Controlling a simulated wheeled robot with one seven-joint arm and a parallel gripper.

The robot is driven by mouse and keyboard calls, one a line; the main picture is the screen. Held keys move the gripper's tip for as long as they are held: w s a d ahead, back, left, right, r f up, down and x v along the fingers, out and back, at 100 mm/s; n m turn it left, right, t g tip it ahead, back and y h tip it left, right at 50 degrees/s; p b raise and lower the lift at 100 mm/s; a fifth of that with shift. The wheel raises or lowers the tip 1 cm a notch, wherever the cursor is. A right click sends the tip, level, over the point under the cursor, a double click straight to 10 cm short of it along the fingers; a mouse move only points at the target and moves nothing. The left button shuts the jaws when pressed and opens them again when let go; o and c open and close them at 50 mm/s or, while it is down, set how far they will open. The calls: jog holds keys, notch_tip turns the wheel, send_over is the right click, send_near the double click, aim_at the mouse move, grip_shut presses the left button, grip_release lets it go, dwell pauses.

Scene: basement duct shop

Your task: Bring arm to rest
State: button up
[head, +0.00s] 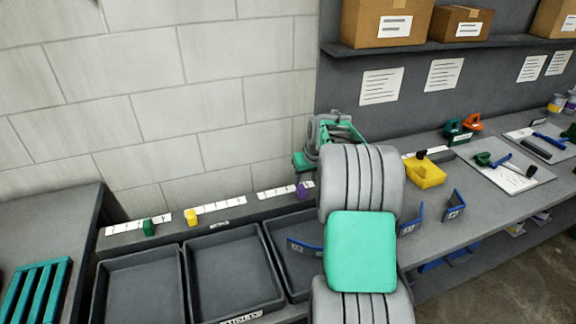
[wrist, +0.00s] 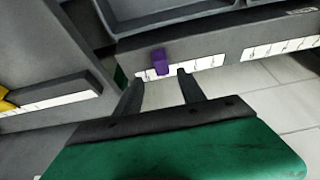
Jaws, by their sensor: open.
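My arm rises in the middle of the head view, with my gripper (head: 320,150) at its far end, partly hidden behind the arm's links. In the wrist view my gripper (wrist: 160,85) is open, and nothing shows between its two dark fingers. A purple block (wrist: 160,62) stands beyond the fingertips on a ledge with a white marked strip, apart from them in the picture. The purple block (head: 302,190) also shows in the head view, just left of my arm.
Dark trays (head: 232,272) line the bench on the left, with a green block (head: 148,227) and a yellow block (head: 191,217) on the ledge behind. Blue brackets (head: 455,205) and a yellow tool (head: 425,172) sit right of my arm. A shelf holds cardboard boxes (head: 388,22).

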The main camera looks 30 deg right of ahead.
jog(key=s+a+r+n, duration=0.1)
jog(key=s+a+r, duration=0.35)
jog(key=a, duration=0.55)
jog(key=s+a+r, duration=0.4)
jog(key=s+a, duration=0.1)
jog(key=a, duration=0.4)
jog(key=s+a+f, duration=0.1)
jog(key=s+a, duration=0.3)
jog(key=s, duration=0.3)
jog(key=s+a+f+n, duration=0.1)
jog(key=s+a, duration=0.4)
jog(key=s, duration=0.3)
jog(key=shift+a+g+y, duration=0.25)
jog(key=shift+g+y, duration=0.05)
jog(key=shift+y, duration=0.1)
